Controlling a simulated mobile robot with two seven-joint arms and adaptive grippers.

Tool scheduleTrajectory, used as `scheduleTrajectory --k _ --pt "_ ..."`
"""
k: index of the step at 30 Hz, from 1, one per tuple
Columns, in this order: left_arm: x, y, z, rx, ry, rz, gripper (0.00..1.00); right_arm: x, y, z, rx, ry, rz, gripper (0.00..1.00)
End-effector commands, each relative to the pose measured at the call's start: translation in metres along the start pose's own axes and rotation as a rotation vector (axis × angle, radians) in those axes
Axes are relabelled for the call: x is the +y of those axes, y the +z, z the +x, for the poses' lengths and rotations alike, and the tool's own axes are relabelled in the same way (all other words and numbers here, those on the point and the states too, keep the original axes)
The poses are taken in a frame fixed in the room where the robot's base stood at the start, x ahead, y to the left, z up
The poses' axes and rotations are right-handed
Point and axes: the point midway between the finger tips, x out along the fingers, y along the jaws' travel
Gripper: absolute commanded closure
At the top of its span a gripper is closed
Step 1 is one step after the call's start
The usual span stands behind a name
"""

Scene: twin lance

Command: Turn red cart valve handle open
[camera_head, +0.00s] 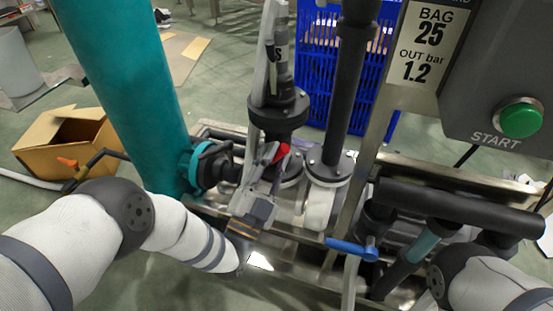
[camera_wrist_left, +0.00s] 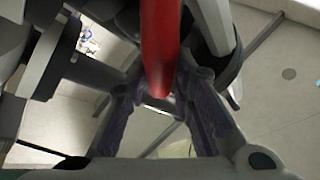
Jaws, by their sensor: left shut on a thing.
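The red valve handle (camera_head: 282,152) shows as a small red tip among dark pipes and flanges, near the middle of the head view. My left gripper (camera_head: 268,172) is at this handle, and its arm comes in from the left. In the left wrist view, the red handle (camera_wrist_left: 160,45) runs down from the top edge to between the two fingers of my left gripper (camera_wrist_left: 160,102), which is shut on it. The gripper hides much of the handle in the head view. My right gripper is not in view; only part of my right arm shows at the lower right.
A thick teal pipe (camera_head: 125,80) stands left of the valve. A blue valve handle (camera_head: 350,248) is to the lower right. A control box with a green START button (camera_head: 520,118) is at the upper right. A cardboard box (camera_head: 62,140) sits on the floor at left; a blue crate (camera_head: 318,55) stands behind.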

Motion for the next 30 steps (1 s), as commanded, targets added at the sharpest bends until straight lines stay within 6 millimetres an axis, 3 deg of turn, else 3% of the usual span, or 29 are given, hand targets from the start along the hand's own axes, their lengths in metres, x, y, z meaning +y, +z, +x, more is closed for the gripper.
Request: scheduleTrajectory --k 15,30 --pt "-0.011 0.001 0.001 -0.09 -0.175 -0.419 1.0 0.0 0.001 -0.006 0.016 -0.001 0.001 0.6" --pt "-0.015 0.005 0.001 -0.137 -0.263 -0.632 1.0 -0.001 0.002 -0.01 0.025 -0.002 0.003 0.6"
